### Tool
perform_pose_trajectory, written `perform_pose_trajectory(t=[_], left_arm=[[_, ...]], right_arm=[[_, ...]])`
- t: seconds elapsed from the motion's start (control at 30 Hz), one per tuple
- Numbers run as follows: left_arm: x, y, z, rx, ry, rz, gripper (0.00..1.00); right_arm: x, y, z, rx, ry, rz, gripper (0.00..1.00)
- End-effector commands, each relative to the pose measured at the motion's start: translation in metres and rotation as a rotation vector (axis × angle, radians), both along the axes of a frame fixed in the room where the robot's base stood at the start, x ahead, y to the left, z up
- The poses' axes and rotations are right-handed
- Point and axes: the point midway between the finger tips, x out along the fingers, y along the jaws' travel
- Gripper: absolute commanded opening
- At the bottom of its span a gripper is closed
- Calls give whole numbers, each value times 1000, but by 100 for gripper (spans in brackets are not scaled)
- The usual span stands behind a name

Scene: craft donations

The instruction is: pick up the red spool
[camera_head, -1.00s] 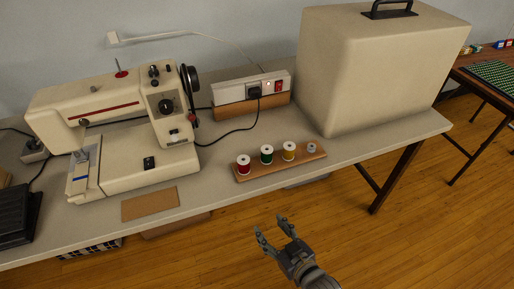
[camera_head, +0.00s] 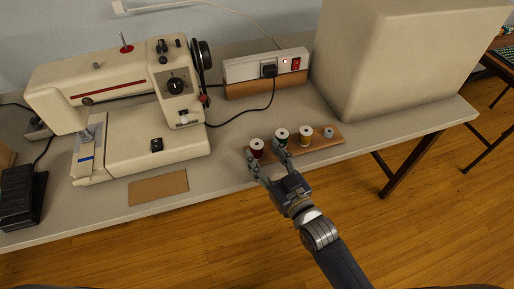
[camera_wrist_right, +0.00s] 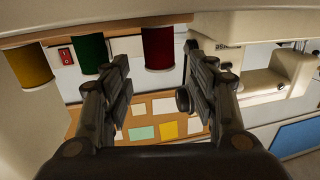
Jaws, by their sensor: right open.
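The red spool (camera_head: 257,147), with white ends, stands at the left end of a wooden rack (camera_head: 322,144) on the table. It also shows in the right wrist view (camera_wrist_right: 158,47), where the picture is upside down. My right gripper (camera_head: 266,157) is open and empty at the rack's front edge. In the head view its fingers partly cover the red spool and reach close to the green spool (camera_head: 281,136). In the wrist view the red spool appears between the two fingertips (camera_wrist_right: 158,68), with no clear contact. My left gripper is not in view.
A yellow spool (camera_head: 305,134) and a small metal piece (camera_head: 328,132) stand farther right on the rack. A sewing machine (camera_head: 110,100) is at left, a power strip (camera_head: 245,68) behind, and a large beige case (camera_head: 400,60) at right. A brown card (camera_head: 158,187) lies in front.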

Motion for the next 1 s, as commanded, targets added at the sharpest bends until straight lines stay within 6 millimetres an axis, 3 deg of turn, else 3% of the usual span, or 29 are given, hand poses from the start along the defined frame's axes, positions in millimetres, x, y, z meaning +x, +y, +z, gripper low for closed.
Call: perform_pose_trajectory(t=[0.3,0.6,0.67,0.8,1.0], left_arm=[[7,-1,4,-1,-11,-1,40],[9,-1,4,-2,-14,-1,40],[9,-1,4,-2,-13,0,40],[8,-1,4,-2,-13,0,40],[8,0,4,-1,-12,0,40]], right_arm=[[37,20,-4,1,-2,-1,54],[42,22,-5,0,-1,0,54],[41,22,-5,0,-1,0,45],[41,22,-5,0,-1,0,13],[41,22,-5,0,-1,0,13]])
